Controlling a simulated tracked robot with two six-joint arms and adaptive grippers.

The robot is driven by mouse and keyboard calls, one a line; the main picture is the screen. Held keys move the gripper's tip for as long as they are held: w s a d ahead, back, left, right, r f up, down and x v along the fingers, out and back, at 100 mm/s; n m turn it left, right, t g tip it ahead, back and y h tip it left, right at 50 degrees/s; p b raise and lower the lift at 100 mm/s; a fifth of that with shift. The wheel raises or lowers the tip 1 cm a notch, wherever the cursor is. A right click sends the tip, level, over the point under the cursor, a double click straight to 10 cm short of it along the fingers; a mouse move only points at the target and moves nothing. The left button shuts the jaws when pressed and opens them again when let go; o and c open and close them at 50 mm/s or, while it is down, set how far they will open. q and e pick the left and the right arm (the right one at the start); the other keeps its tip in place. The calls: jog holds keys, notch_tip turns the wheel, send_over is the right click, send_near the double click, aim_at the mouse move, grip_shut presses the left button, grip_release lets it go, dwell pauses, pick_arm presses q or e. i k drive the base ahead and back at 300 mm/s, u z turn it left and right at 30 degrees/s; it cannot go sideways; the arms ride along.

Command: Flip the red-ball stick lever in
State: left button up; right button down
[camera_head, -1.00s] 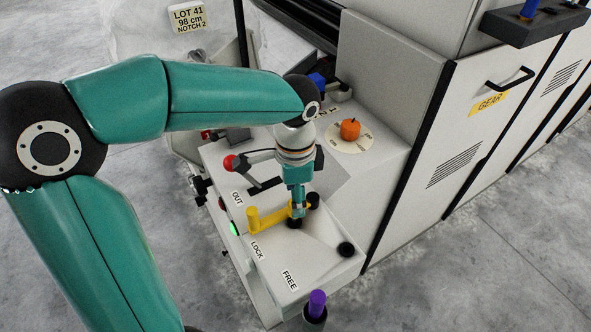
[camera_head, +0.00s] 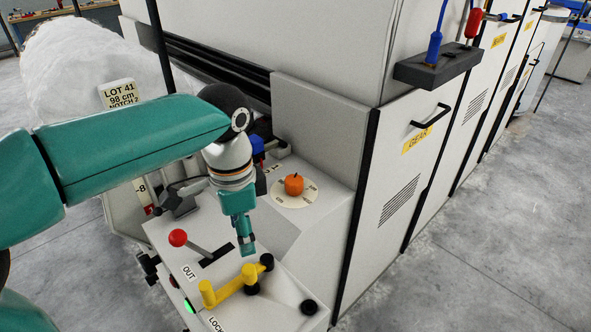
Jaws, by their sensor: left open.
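The red-ball stick lever (camera_head: 178,238) stands at the left of the white control panel (camera_head: 285,240). Its grey stick slants from the ball down right to a dark slot (camera_head: 216,254), near the OUT label (camera_head: 189,272). My left gripper (camera_head: 247,250) points down, to the right of the lever and apart from it. It is open and holds nothing; its fingertips are just above the far end of the yellow handle. My right gripper is not in view.
A yellow handle (camera_head: 228,288) lies across the panel near the LOCK label. An orange knob (camera_head: 294,184) sits on a round dial behind my gripper. A black knob (camera_head: 309,307) is at front right. The tall white GEAR cabinet (camera_head: 390,190) bounds the panel on the right.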

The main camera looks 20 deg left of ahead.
aim_at(179, 238)
jog(key=k, duration=1)
